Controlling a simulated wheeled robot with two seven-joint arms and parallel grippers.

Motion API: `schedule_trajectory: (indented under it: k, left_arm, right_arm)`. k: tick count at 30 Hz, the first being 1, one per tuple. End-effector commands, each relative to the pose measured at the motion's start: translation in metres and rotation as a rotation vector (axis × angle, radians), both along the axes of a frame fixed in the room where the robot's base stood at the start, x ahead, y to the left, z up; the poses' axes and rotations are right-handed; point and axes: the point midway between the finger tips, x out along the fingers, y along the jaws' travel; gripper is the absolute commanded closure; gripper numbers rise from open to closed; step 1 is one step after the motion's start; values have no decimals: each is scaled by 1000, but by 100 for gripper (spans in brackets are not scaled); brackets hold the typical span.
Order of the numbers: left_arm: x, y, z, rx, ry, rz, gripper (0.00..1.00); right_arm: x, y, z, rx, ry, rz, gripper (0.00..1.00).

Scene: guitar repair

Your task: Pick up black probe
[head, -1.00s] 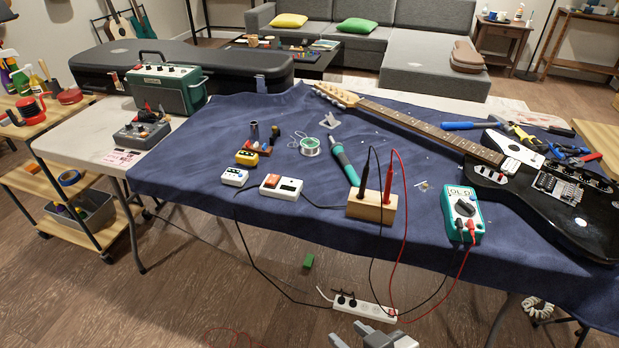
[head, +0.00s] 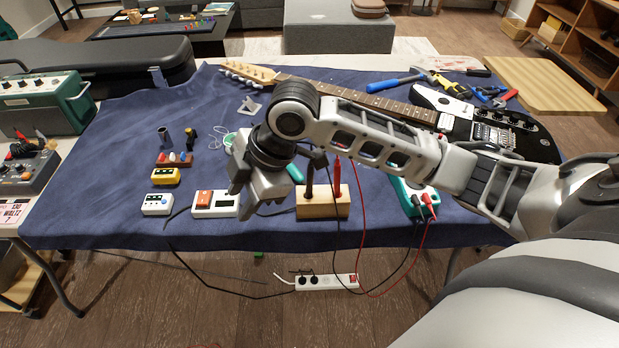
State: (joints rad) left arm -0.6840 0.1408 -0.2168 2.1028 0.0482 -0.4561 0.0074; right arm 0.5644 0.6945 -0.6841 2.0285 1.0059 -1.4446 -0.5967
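The black probe (head: 309,182) stands upright in a wooden block (head: 322,207) on the blue cloth. Its upper part is close to my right arm in the picture and partly hidden by it. The red probe (head: 337,178) stands in the same block, to its right. My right gripper (head: 250,190) hangs over the cloth to the left of the block, apart from the black probe. No object shows in it, and its finger gap is not clear. My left gripper is not in view.
The teal multimeter (head: 408,200) is partly behind my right arm. A white box with a red switch (head: 216,203) and small pedals (head: 157,203) are at left. The guitar (head: 500,135) lies behind.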

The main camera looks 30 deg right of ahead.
Motion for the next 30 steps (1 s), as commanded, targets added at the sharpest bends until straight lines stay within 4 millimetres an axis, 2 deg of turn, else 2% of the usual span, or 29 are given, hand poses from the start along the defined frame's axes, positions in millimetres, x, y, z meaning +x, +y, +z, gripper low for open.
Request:
schedule_trajectory:
  k: [1, 6, 9, 13, 17, 24, 30]
  left_arm:
    - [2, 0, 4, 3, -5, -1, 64]
    - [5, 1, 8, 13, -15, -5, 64]
    - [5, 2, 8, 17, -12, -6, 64]
    - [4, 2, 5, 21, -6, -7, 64]
    - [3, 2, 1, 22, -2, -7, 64]
    - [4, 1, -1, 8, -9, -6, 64]
    - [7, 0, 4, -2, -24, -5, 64]
  right_arm:
    - [7, -22, 26, -93, -2, 57, 63]
    - [0, -83, 87, -320, 74, 212, 63]
    - [-8, -108, 113, -396, 116, 265, 63]
    - [-16, -125, 132, -441, 150, 303, 63]
    - [-18, -129, 124, -453, 164, 315, 63]
    - [-16, -128, 72, -453, 164, 315, 63]
    - [-14, -128, 39, -451, 161, 313, 63]
